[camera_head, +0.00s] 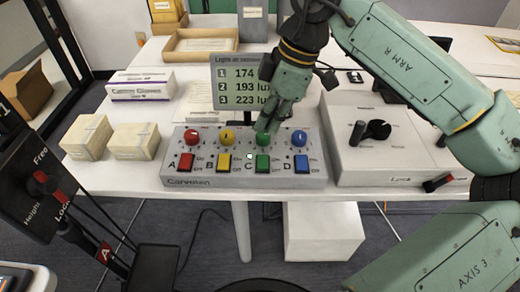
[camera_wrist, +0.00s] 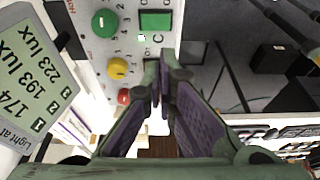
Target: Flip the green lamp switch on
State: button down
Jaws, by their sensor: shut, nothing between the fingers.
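The grey control box (camera_head: 325,181) on the white table has a row of coloured knobs and rocker switches labelled A to C and onward. The green switch (camera_head: 263,164) is at C, below the green knob (camera_head: 263,140). In the wrist view the green switch (camera_wrist: 155,20) and green knob (camera_wrist: 104,23) are at the top. My gripper (camera_head: 268,126) is shut and empty, its fingertips over the green knob's area, behind the switch in the head view. The fingertips (camera_wrist: 162,78) also show in the wrist view. I cannot tell the switch's position. A small white light (camera_head: 249,156) shows beside C.
The light display (camera_head: 237,86) behind the box reads 174, 193 and 223 lux. A white box with a black handle (camera_head: 376,129) stands to the right. The red switch (camera_head: 187,161), yellow switch (camera_head: 224,162) and blue switch (camera_head: 302,164) flank the green one. Cardboard boxes (camera_head: 135,142) lie left.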

aim_at(263, 163)
jog(key=x, duration=0.3)
jog(key=p+x, duration=0.1)
jog(key=x, duration=0.2)
jog(key=d+x, duration=0.1)
jog(key=x, duration=0.2)
jog(key=shift+f+p, duration=0.35)
jog(key=shift+p, duration=0.05)
